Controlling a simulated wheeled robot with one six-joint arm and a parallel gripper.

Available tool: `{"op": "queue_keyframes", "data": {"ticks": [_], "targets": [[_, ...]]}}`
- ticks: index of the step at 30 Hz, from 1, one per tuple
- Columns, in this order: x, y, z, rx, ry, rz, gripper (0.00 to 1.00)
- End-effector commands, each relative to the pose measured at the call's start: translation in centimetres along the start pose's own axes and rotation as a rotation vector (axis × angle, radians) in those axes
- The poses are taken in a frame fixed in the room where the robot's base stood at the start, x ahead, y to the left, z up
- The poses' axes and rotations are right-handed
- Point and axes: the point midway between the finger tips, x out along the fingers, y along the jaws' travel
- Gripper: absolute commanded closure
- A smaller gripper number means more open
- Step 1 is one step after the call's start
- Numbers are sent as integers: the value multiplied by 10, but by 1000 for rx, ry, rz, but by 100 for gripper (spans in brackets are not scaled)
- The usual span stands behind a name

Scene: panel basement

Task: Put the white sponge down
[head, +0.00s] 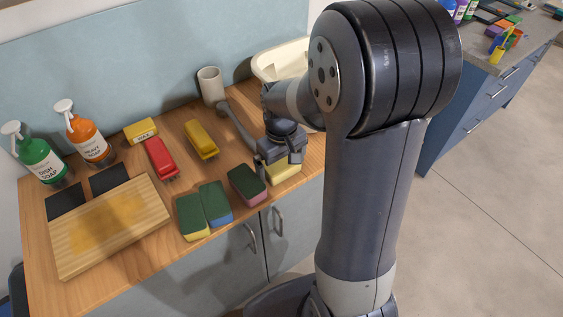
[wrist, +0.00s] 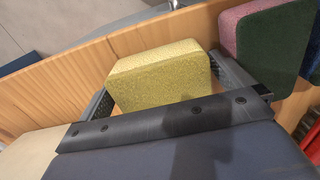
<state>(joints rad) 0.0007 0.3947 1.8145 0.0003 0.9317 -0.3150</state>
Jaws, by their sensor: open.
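No plainly white sponge shows. A pale yellow block sponge (wrist: 160,75) lies between the fingers of my gripper (wrist: 165,88) in the wrist view. In the head view this sponge (head: 286,171) lies at the right front of the wooden counter, partly hidden under my gripper (head: 281,155). My gripper is open, with one finger on each side of the sponge. The sponge appears to rest on the counter; I cannot tell whether either finger touches it.
A green-and-pink sponge (head: 247,184) lies close on the left, with green-and-blue (head: 215,203) and green-and-yellow (head: 192,217) sponges beyond. A cutting board (head: 75,250), red brush (head: 160,158), yellow brush (head: 201,139), white cup (head: 211,86) and cream basin (head: 282,62) occupy the wooden counter (head: 130,262).

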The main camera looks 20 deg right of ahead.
Motion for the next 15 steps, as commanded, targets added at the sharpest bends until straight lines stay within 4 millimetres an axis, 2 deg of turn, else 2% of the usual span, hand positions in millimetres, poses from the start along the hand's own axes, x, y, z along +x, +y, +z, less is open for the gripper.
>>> {"op": "queue_keyframes", "data": {"ticks": [5, 15], "targets": [[-10, 0, -1, 0, 3, 1, 0], [-80, 0, -1, 0, 5, 2, 0]]}}
